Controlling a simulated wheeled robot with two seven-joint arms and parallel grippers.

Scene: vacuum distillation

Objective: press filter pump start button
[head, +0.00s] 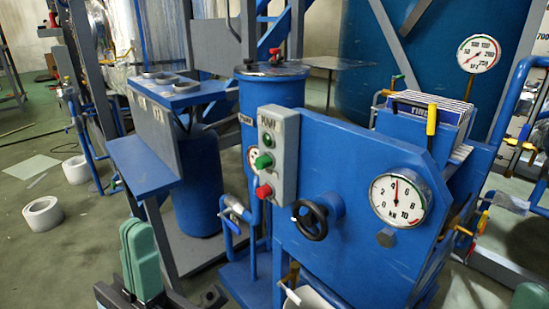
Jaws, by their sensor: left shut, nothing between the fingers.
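A grey control box (282,150) is fixed to the left end of the blue filter pump's panel (345,165). A raised green button (263,161) sits in its middle, with a red button (264,191) below it. A smaller green round part (268,138) is higher up, under a dark label. My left gripper (138,230) is at the lower left, its teal fingers together and pointing up, empty. It is left of and below the box in the picture, clear of the buttons. A teal part of my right gripper (531,295) shows at the lower right corner; the rest is out of frame.
A black handwheel (311,220) and a round gauge (399,197) are on the pump panel, right of the box. A blue shelf (145,165) juts out above my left gripper. White rolls (43,216) lie on the floor at left. Pipes stand at right.

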